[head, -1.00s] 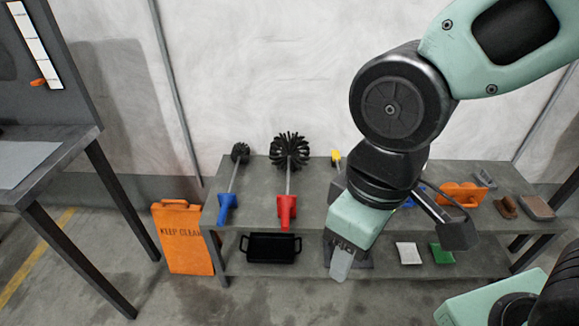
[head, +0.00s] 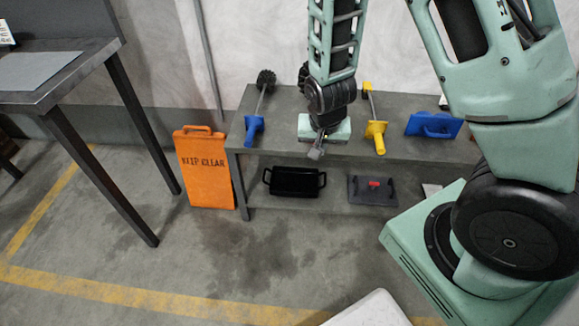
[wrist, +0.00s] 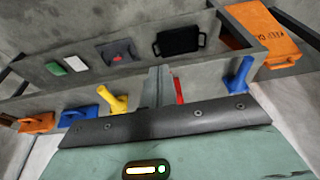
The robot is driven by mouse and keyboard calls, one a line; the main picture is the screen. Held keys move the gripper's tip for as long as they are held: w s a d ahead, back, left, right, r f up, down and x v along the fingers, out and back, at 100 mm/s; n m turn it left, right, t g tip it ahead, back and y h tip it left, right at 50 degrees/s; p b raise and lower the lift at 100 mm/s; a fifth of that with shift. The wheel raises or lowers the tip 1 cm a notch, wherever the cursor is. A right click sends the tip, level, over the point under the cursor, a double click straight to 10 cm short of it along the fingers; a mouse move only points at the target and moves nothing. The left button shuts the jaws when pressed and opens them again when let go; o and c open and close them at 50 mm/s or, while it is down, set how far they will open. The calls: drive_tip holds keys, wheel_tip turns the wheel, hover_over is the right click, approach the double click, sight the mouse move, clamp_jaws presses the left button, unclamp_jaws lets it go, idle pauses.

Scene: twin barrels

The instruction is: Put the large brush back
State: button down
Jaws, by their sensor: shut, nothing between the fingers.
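The large brush lies on the upper shelf, mostly hidden behind my arm in the head view. Only part of its black bristle head (head: 303,76) shows there. Its red handle (wrist: 179,91) shows in the wrist view, right beside my fingers. My gripper (head: 317,152) hangs at the front edge of the upper shelf (head: 350,105) in the head view, over where the red handle lies. In the wrist view my gripper (wrist: 158,84) is shut and empty. I cannot tell whether it touches the handle.
A small blue-handled brush (head: 254,126) lies left and a yellow-handled brush (head: 376,136) right. A blue float (head: 434,125) is further right.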

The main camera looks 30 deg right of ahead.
drive_tip(key=w+d+f+b, duration=0.1)
drive_tip(key=w+d+f, duration=0.1)
drive_tip(key=f, duration=0.3)
drive_tip(key=w+d+f, duration=0.2)
drive_tip(key=w+f, duration=0.2)
drive_tip(key=f, duration=0.1)
drive_tip(key=shift+w+f+b, duration=0.15)
drive_tip(key=shift+f+b, duration=0.05)
drive_tip(key=shift+b, duration=0.2)
drive_tip(key=shift+d, duration=0.1)
